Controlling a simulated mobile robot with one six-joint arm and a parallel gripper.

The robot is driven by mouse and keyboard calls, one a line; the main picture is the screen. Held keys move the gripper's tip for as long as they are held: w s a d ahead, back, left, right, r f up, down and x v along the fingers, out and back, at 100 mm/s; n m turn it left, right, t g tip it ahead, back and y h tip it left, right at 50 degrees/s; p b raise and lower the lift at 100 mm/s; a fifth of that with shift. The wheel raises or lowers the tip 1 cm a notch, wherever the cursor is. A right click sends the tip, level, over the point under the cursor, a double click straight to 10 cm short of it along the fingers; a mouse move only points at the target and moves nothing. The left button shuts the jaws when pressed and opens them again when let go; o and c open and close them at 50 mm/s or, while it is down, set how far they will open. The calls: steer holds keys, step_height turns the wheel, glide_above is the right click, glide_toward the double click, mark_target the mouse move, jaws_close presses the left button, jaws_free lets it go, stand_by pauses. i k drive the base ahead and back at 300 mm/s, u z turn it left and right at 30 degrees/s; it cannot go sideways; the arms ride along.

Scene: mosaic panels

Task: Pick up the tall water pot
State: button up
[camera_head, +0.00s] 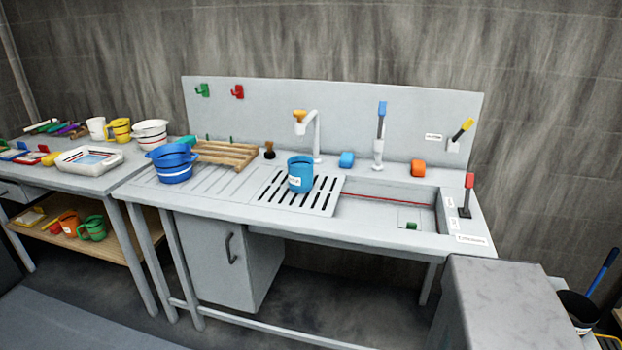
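A blue pot (301,174) with a white label stands upright on the slotted drain grid (328,196), left of the sink basin. It is the tallest pot on the sink bench, and its label is too small to read. No other pot nearby carries a readable name, so I cannot confirm from lettering that it is the water pot. My gripper is not in view, and nothing is seen touching the blue pot.
A blue bowl (174,164) and a wooden rack (226,153) stand left of the grid. A white tap (316,138) rises behind the pot. The sink basin (385,215) is at right. A grey block (510,300) fills the right foreground. Floor in front is clear.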

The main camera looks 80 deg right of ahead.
mark_target(301, 175)
steer(key=z, duration=0.85)
steer(key=i, duration=1)
steer(key=z, duration=0.25)
